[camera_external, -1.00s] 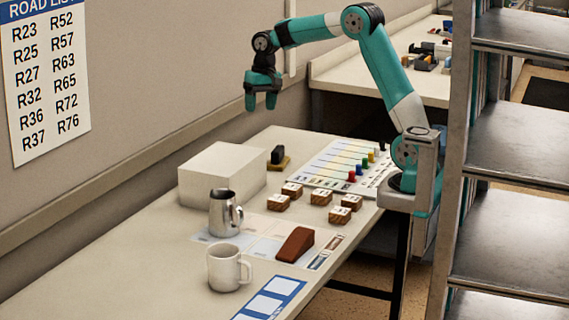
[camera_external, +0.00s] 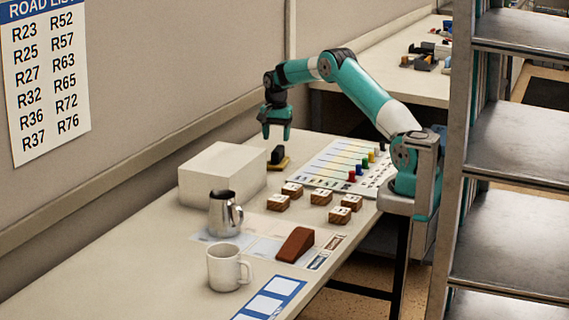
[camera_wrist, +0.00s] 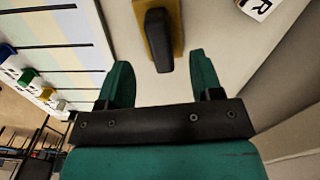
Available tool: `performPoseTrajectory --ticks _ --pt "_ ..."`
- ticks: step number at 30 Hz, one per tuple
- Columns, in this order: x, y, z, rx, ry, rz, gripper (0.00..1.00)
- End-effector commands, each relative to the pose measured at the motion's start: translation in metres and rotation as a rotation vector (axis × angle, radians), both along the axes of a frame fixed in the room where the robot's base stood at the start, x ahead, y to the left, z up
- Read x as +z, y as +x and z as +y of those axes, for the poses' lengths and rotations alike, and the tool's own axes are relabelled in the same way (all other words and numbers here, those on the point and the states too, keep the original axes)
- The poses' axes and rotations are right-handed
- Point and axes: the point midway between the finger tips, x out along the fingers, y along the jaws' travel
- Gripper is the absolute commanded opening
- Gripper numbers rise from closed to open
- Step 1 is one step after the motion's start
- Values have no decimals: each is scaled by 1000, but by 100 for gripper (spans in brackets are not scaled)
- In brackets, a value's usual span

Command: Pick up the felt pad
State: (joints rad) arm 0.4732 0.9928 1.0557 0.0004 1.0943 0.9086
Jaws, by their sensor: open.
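The felt pad (camera_external: 284,164) looks like a yellowish flat base with a black block-shaped handle on top. It lies on the table beside the white box, towards the wall. In the wrist view the felt pad (camera_wrist: 178,14) is at the top centre, its dark handle pointing towards the gap between the fingers. My gripper (camera_external: 277,136) is open and empty, above the pad and apart from it. Its two teal fingers show in the wrist view (camera_wrist: 162,75), with the pad beyond their tips.
A white box (camera_external: 222,175) stands left of the pad. A chart board (camera_external: 335,163) with coloured pegs lies to the right. Several wooden blocks (camera_external: 321,196), a metal jug (camera_external: 223,214), a white mug (camera_external: 225,268) and a brown wedge (camera_external: 295,245) are nearer the front.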

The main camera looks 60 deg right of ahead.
Motion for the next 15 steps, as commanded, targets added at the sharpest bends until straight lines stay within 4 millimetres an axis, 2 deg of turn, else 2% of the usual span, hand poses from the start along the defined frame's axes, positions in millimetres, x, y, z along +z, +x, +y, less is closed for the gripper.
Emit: performPoseTrajectory --ticks 3,10,15 --pt "-16 0 0 1 0 0 60" --pt "-33 0 -3 1 1 1 60" --pt "-59 0 -8 2 1 1 60"
